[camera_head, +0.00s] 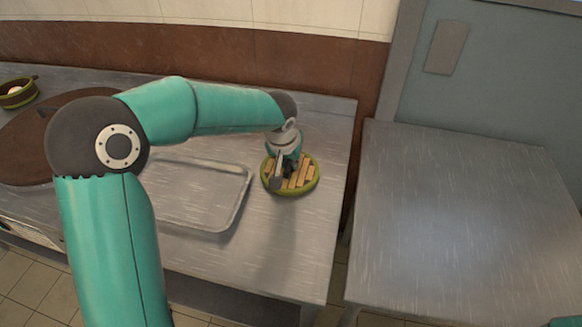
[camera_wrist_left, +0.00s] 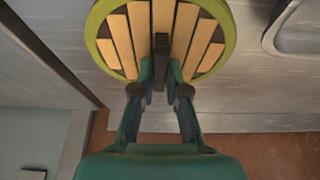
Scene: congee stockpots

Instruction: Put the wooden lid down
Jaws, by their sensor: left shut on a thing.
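The wooden lid (camera_head: 302,180) is round, with pale slats and a yellow-green rim. It is over the right part of the steel counter, right of the metal tray. My left gripper (camera_head: 285,168) is above its middle. The wrist view shows the lid (camera_wrist_left: 119,42) with the gripper's two fingers (camera_wrist_left: 160,75) shut on the dark bar across its centre. The lid looks roughly level. I cannot tell whether its underside touches the counter. My right gripper is not in view.
The empty metal tray (camera_head: 205,190) lies left of the lid. A large dark brown round surface (camera_head: 25,150) and a small green-rimmed pot (camera_head: 18,95) are at the far left. A separate bare steel table (camera_head: 460,230) stands right, across a gap. Bare counter (camera_head: 285,245) lies in front of the lid.

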